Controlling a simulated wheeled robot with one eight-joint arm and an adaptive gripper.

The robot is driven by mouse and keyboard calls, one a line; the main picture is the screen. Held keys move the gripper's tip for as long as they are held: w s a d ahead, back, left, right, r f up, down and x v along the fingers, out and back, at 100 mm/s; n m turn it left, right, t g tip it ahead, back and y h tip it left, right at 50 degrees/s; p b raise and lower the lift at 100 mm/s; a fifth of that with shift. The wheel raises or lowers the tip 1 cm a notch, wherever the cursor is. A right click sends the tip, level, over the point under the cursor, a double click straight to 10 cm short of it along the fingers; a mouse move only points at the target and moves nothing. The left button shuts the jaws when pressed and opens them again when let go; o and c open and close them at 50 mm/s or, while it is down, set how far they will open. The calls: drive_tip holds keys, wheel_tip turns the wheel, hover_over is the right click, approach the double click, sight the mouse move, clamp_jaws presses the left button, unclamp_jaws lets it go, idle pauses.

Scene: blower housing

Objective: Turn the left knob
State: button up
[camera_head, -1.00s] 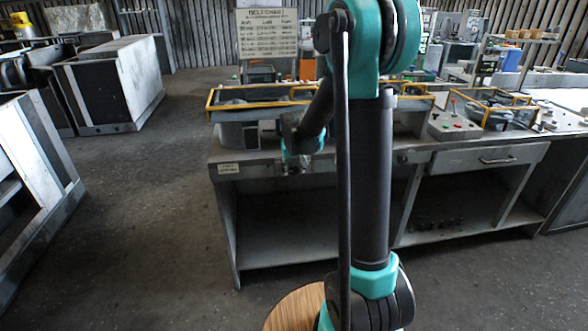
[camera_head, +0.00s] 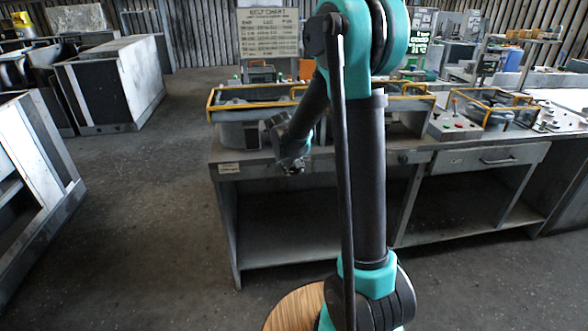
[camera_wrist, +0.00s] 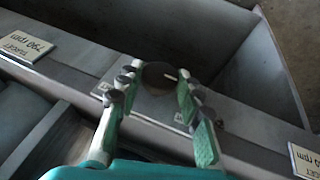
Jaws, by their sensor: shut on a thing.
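The left knob (camera_wrist: 160,78) is dark and round with a pale mark line, on a grey plate on the bench's front rail. In the wrist view it sits between the two fingers of my gripper (camera_wrist: 157,84), which is shut on it. The fingers have green pads and lie on both sides of the knob. In the head view my gripper (camera_head: 292,167) is at the bench front edge and hides the knob.
Label plates (camera_wrist: 26,47) and (camera_wrist: 304,160) flank the knob on the rail. Yellow-framed housings (camera_head: 240,104) stand on the grey bench (camera_head: 285,262). Another dark knob (camera_head: 403,158) is farther right. A chart board (camera_head: 267,33) stands behind.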

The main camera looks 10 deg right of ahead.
drive_tip(key=o, duration=1.2)
drive_tip(key=shift+c, duration=0.2)
drive_tip(key=shift+r, duration=0.1)
drive_tip(key=v, duration=1.1)
drive_tip(key=shift+s+r, duration=0.15)
drive_tip(key=shift+r, duration=0.2)
drive_tip(key=shift+a, duration=0.1)
drive_tip(key=s+d+f+y, duration=0.1)
drive_tip(key=s+f, duration=0.3)
drive_tip(key=s, duration=0.4)
drive_tip(key=s+d+f+y, duration=0.1)
drive_tip(key=s+d+f, duration=0.3)
drive_tip(key=s, duration=0.5)
drive_tip(key=s+d+f, duration=0.2)
drive_tip(key=s+f, duration=0.3)
drive_tip(key=s, duration=0.4)
drive_tip(key=shift+m+y, duration=0.3)
drive_tip(key=shift+y, duration=0.1)
drive_tip(key=shift+d+r, duration=0.1)
drive_tip(key=shift+d, duration=0.05)
